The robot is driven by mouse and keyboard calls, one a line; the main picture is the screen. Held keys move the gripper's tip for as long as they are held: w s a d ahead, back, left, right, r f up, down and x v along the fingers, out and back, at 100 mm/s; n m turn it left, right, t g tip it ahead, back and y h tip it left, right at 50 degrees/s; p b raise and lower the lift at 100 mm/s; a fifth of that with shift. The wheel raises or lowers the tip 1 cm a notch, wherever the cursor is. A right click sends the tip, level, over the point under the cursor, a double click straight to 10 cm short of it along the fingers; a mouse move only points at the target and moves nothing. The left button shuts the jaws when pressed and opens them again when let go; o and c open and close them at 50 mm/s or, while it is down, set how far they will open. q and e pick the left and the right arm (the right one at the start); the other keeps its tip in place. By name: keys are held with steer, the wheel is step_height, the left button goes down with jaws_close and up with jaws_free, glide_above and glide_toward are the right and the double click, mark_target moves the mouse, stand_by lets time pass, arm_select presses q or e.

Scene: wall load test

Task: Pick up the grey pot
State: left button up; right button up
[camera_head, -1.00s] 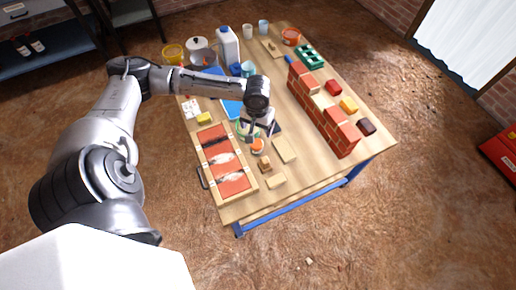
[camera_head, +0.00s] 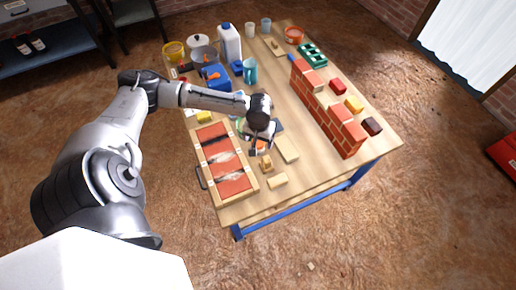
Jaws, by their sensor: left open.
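A grey pot (camera_head: 205,54) stands at the far left part of the wooden table, partly hidden behind a blue box and in front of a white lidded pot (camera_head: 195,41). My left gripper (camera_head: 261,139) is over the near middle of the table, pointing down, well away from the grey pot. It is open, and nothing can be seen held in it. A small orange and white round item (camera_head: 258,147) lies under or beside its fingers; whether they touch cannot be told. My right gripper is not in view.
A blue box (camera_head: 215,78), white jug (camera_head: 229,42), yellow tub (camera_head: 174,51) and light-blue pitcher (camera_head: 250,71) crowd around the grey pot. A brick wall (camera_head: 327,112) stands on the right side.

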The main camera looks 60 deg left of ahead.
mark_target(258, 142)
arm_select(q)
steer(key=f+b, duration=0.2)
steer(key=f, duration=0.2)
steer(key=shift+a+f, duration=0.15)
steer(key=shift+a, duration=0.05)
steer(key=shift+c, duration=0.2)
steer(key=c, duration=0.9)
